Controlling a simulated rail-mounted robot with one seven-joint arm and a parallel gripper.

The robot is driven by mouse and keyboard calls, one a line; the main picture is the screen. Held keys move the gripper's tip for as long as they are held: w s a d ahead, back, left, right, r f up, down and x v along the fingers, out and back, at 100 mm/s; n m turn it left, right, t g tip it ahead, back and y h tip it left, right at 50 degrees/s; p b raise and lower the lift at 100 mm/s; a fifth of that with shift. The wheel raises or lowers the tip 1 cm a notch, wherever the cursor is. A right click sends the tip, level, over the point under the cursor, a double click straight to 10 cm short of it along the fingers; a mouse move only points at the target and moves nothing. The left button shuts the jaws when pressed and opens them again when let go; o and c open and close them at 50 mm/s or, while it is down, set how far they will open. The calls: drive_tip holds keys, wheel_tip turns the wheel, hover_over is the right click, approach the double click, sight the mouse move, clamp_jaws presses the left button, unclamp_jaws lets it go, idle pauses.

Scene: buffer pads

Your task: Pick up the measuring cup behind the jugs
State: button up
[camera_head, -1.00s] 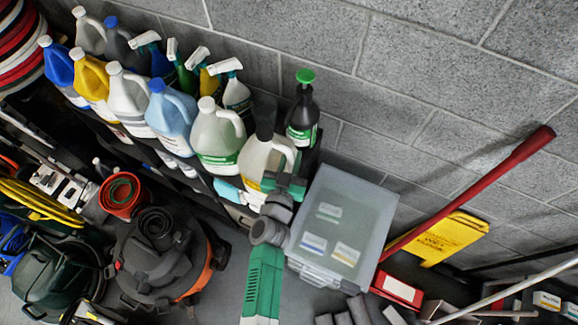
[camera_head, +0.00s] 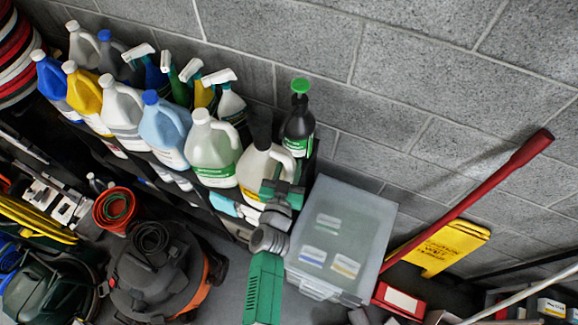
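A row of jugs stands on a black shelf along the block wall, among them a white jug with a green label (camera_head: 212,150), a light blue jug (camera_head: 163,132) and a cream jug with a black cap (camera_head: 258,168). I cannot make out a measuring cup; the space behind the jugs is largely hidden by them and by spray bottles. My gripper (camera_head: 282,192), grey and green, is at the right end of the row, overlapping the lower part of the cream jug in the picture. Its fingertips are not clear, so its opening and any contact cannot be told.
Spray bottles (camera_head: 232,103) and a black bottle with a green top (camera_head: 298,130) stand behind the jugs. A lidded translucent bin (camera_head: 345,225) is right of my gripper. A black and orange vacuum (camera_head: 155,280) is at lower left. A red-handled tool (camera_head: 470,195) leans on the wall.

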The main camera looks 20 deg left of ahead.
drive_tip(key=shift+o, duration=0.4)
drive_tip(key=shift+r, duration=0.3)
drive_tip(key=s+d+p, duration=0.1)
drive_tip(key=s+p, duration=0.1)
drive_tip(key=s, duration=1)
drive_tip(key=shift+d+f, duration=0.15)
drive_tip(key=shift+d, duration=0.1)
